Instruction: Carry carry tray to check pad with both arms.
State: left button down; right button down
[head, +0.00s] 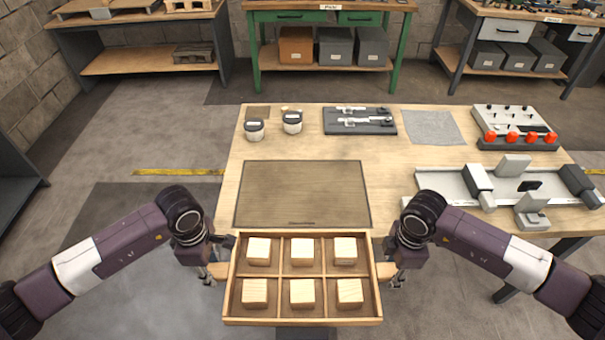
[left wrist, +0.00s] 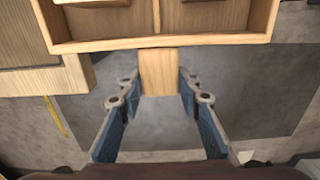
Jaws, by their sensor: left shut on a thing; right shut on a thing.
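The carry tray (head: 303,320) is a light wooden tray with compartments, each holding a pale wooden block (head: 302,251). It looks about level at the table's near edge, in front of a large brown rectangular pad (head: 303,190), apparently the check pad, which is bare. My left gripper (head: 213,272) is shut on the tray's left handle. The left wrist view shows my left gripper (left wrist: 159,82) with its fingers on both sides of that wooden handle (left wrist: 158,70). My right gripper (head: 391,272) is shut on the right handle, its fingertips partly hidden.
On the table (head: 210,215) stand two small jars (head: 292,124), a dark tool holder (head: 360,121), a grey mat (head: 433,127), a box with orange knobs (head: 515,128) and a grey fixture (head: 510,190) at the right. Benches stand behind, with open floor between.

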aim_at(302, 191)
jog(key=i, duration=1.15)
